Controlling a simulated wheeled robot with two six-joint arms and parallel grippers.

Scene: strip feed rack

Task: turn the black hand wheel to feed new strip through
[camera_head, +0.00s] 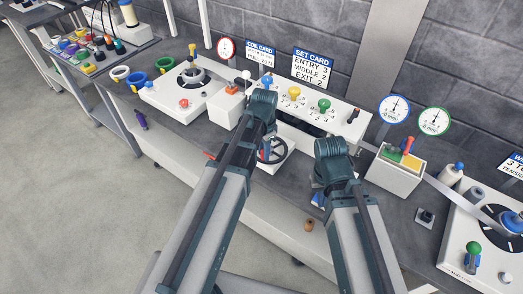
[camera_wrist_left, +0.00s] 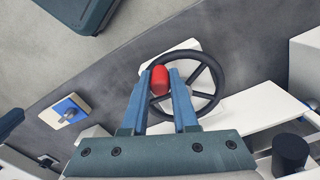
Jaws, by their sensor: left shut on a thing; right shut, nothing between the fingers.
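In the left wrist view the wheel's rim (camera_wrist_left: 222,84) and spokes are clear. A red knob (camera_wrist_left: 160,76) sits at the rim's left side. My left gripper (camera_wrist_left: 161,84) is shut on this red knob, one blue finger on each side. In the head view my left gripper (camera_head: 265,154) is at the wheel's left edge. My right gripper (camera_head: 318,198) is to the right of the wheel, apart from it; its fingers are mostly hidden by its own arm.
Behind the wheel is a white panel with blue, yellow and green knobs (camera_head: 294,93). A white box (camera_head: 395,172) with coloured tabs stands to the right. A blue-and-white switch plate (camera_wrist_left: 67,110) shows in the left wrist view. Open floor lies at the front left.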

